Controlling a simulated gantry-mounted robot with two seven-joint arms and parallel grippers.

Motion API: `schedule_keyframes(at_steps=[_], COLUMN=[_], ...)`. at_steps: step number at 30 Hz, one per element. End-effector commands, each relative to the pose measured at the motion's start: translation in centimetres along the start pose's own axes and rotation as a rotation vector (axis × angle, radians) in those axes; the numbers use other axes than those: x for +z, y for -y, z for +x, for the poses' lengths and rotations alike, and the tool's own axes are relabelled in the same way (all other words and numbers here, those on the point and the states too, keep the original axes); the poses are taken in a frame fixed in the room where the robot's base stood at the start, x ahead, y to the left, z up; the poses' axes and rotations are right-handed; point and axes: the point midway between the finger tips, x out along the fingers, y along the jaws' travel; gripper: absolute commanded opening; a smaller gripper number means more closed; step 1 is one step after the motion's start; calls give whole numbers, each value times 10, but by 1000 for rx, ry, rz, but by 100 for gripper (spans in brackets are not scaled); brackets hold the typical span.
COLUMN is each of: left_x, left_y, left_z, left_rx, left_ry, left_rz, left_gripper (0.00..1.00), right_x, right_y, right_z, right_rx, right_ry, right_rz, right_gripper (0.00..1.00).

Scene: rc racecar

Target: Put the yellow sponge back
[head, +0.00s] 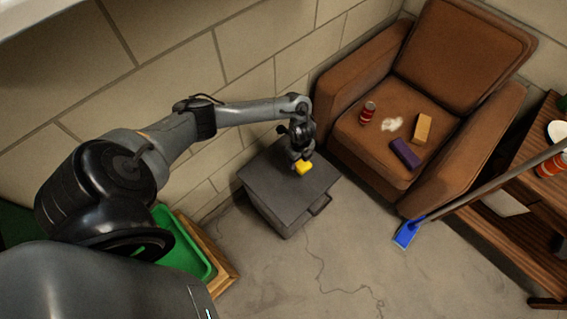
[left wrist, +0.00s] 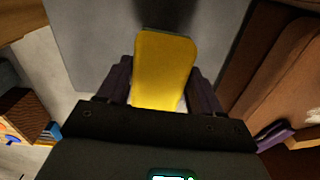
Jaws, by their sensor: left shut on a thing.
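The yellow sponge (head: 303,168) is at the tip of my left arm in the head view, over the top of a dark grey box-like cabinet (head: 275,192). My left gripper (head: 300,158) is shut on it. In the left wrist view the sponge (left wrist: 163,68) sits between the two dark fingers (left wrist: 163,90), with the grey surface behind it. I cannot tell whether the sponge touches the cabinet top. My right gripper is not in view.
A brown armchair (head: 375,150) on the right holds a red can (head: 367,112), a purple block (head: 405,153), a tan block (head: 422,128) and a white patch (head: 392,124). A blue-headed broom (head: 407,234) leans near a wooden shelf (head: 515,235). A green tray (head: 185,250) lies lower left.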

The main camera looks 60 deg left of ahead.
Motion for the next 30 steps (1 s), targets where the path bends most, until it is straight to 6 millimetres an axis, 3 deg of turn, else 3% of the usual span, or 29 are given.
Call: schedule_keyframes(at_steps=[6,12,17,25,30], left_x=[38,54,56,56,56], left_y=[-19,-26,-28,-27,-27], left_z=[26,36,41,68,74], left_rx=[1,-1,-1,0,-2], left_ry=[2,0,-1,-1,0], left_rz=[0,0,1,-1,1], left_gripper=[41,41,41,41,41], right_x=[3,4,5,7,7], right_y=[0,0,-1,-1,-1], right_z=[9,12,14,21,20], right_rx=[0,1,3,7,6], right_ry=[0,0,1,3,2], right_rz=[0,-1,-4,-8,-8], right_gripper=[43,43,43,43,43])
